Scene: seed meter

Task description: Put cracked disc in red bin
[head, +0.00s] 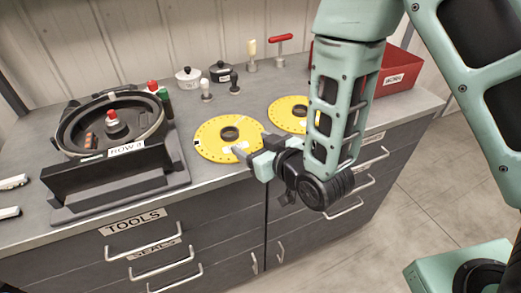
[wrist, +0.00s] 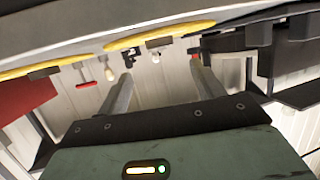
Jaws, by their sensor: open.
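Two yellow discs lie flat on the grey counter: a left disc (head: 205,143) and a right disc (head: 283,112) partly behind my arm. I cannot tell from here which is cracked. The red bin (head: 398,67) stands at the back right of the counter, partly hidden by my arm. My gripper (head: 242,153) is open and empty at the front edge of the left disc; I cannot tell whether it touches. In the wrist view, the two fingers (wrist: 158,92) are spread, with the yellow disc edges (wrist: 165,35) seen edge-on beyond them.
A black seed meter housing (head: 110,130) labelled "ROW 4" stands on the left. Small lidded pots (head: 188,78), knobs and a red-handled tool (head: 280,42) stand at the back. Drawers with handles (head: 165,270) are below the counter edge.

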